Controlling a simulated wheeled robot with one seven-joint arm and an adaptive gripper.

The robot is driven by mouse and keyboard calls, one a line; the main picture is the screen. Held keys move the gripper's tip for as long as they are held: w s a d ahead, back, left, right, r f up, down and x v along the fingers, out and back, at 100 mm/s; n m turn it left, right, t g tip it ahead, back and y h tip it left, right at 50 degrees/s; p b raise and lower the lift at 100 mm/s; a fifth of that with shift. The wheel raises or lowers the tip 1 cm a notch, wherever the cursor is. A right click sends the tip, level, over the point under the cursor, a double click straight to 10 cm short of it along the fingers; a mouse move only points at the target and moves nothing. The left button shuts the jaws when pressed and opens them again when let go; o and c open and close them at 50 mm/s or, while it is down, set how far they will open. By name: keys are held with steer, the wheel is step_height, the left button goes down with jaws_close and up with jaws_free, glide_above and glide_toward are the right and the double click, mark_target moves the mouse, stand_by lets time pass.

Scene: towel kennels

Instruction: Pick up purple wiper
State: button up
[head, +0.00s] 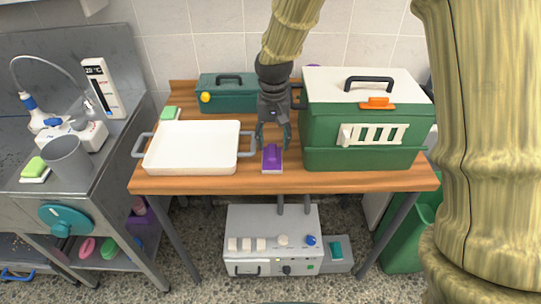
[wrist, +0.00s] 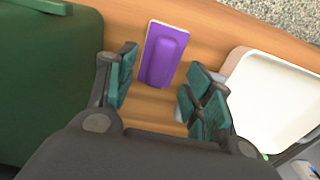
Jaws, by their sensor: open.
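The purple wiper (head: 271,157) lies on the wooden table near its front edge, between the white tray and the green carrier. It is a purple block with a raised grip on a pale base. It also shows in the wrist view (wrist: 163,55), just beyond my fingertips. My gripper (head: 272,137) points down over the table, directly behind and above the wiper. In the wrist view my gripper's teal fingers (wrist: 160,85) are spread apart with nothing between them. The fingers appear apart from the wiper.
A white tray (head: 193,166) with grey handles stands to the left. A green carrier (head: 362,159) with a cream lid stands close on the right. A teal toolbox (head: 228,99) is behind. A narrow strip of bare table (head: 282,188) lies in front of the wiper.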

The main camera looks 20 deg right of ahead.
mark_target(272, 151)
steer(key=shift+w+f+p, duration=0.15)
steer(key=shift+f+p, duration=0.2)
steer(key=shift+f, duration=1.1)
steer(key=shift+w+f+p, duration=0.1)
steer(key=shift+f+p, duration=0.2)
steer(key=shift+f, duration=1.1)
steer(key=c, duration=1.1)
